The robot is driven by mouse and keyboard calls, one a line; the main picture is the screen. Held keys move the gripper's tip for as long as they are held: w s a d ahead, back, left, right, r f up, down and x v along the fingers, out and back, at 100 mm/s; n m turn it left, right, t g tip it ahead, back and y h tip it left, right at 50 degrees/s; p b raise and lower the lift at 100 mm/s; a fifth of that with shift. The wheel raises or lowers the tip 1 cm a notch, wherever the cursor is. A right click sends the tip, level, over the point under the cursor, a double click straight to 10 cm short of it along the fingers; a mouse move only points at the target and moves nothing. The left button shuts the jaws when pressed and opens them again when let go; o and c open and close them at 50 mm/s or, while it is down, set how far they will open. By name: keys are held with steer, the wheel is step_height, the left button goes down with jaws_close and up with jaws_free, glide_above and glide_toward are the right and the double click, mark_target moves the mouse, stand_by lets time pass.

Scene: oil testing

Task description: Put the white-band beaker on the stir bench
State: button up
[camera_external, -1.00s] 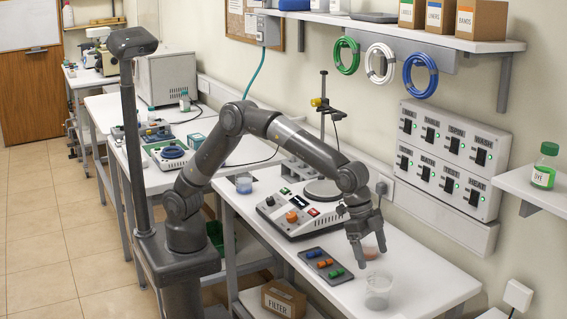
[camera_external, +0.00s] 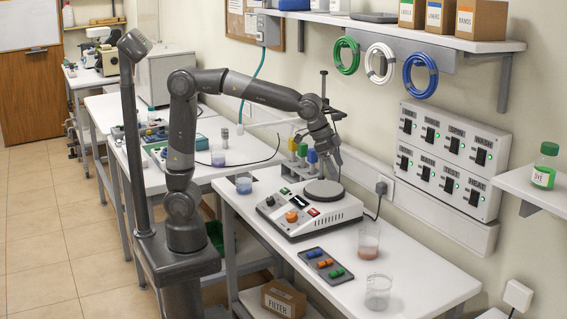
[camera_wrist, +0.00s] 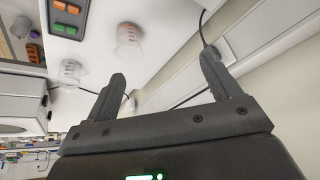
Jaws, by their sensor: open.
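A clear beaker with pale markings (camera_external: 378,292) stands upright at the front of the near bench (camera_external: 430,285). I cannot read its band colour for certain; it also shows in the wrist view (camera_wrist: 128,42). A second beaker with reddish contents (camera_external: 369,241) stands behind it, also in the wrist view (camera_wrist: 70,73). My gripper (camera_external: 325,164) is open and empty, raised near the back of the bench, apart from both beakers. In the wrist view its fingers (camera_wrist: 164,66) are spread with nothing between them. Which bench is the stir bench is not marked.
A white stirrer-like unit with a round plate (camera_external: 322,193) and a dark tray of coloured pieces (camera_external: 325,264) are on the near bench. Coloured-top tubes (camera_external: 302,151) stand near my gripper.

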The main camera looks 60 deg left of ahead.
steer(key=s+a+f+n+t+y, duration=0.1)
steer(key=s+a+n, duration=0.3)
steer(key=a, duration=0.9)
steer(key=s+a+n+y, duration=0.15)
steer(key=s+a, duration=0.35)
steer(key=a, duration=0.9)
steer(key=s+a+f+n, duration=0.3)
steer(key=s+a+f, duration=0.1)
steer(key=s+a, duration=0.2)
steer(key=shift+s+a, duration=0.15)
steer(key=shift+s, duration=0.65)
